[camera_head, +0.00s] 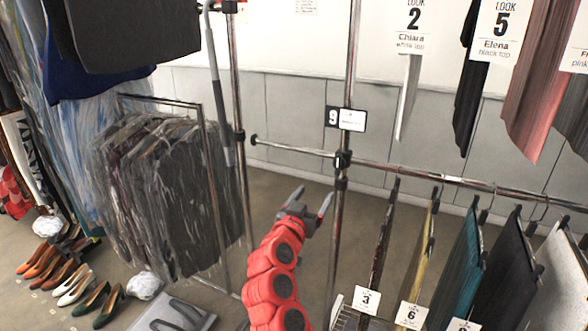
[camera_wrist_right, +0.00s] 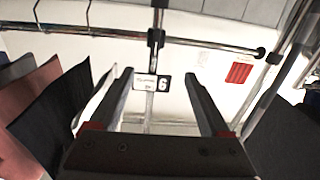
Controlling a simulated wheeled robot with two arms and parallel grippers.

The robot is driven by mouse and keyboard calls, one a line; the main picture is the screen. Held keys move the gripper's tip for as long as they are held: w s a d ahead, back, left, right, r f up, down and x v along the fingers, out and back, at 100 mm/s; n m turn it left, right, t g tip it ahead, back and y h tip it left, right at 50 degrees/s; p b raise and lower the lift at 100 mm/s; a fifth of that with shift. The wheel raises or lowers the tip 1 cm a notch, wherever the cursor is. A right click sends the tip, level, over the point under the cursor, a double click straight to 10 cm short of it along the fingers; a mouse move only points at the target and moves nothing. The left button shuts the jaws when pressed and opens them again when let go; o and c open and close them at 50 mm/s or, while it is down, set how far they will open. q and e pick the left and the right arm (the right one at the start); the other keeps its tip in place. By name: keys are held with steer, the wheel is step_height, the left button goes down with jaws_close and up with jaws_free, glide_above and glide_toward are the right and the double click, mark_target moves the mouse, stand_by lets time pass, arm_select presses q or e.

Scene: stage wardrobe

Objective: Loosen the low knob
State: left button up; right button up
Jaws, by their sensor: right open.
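A chrome upright (camera_head: 350,75) carries a dark clamp (camera_head: 343,160) where a low horizontal rail (camera_head: 295,147) crosses it. A second dark collar (camera_head: 340,183) sits just below. The knob is too small to tell apart from these fittings. My right gripper (camera_head: 312,199) is open and empty, just left of the upright and below the clamp in the head view. In the right wrist view, which looks upside down, the open fingers (camera_wrist_right: 158,76) point toward the upright, with the clamp (camera_wrist_right: 156,38) beyond them. My left gripper is out of view.
Garments (camera_head: 465,250) hang from the low rail at the right, and tagged clothes (camera_head: 545,60) hang above. A number 9 sign (camera_head: 345,119) is on the upright. A rack of bagged clothes (camera_head: 165,190) and shoes (camera_head: 75,288) are at the left.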

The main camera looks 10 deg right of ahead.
steer(key=p, duration=0.3)
glide_toward(337, 165)
steer(key=shift+m, duration=0.4)
steer(key=x, duration=0.8)
steer(key=shift+d+r, duration=0.1)
steer(key=shift+d, duration=0.1)
steer(key=shift+w+d, duration=0.2)
steer(key=shift+w, duration=0.45)
steer(key=shift+c, duration=0.3)
jaws_close()
steer(key=shift+b, duration=0.3)
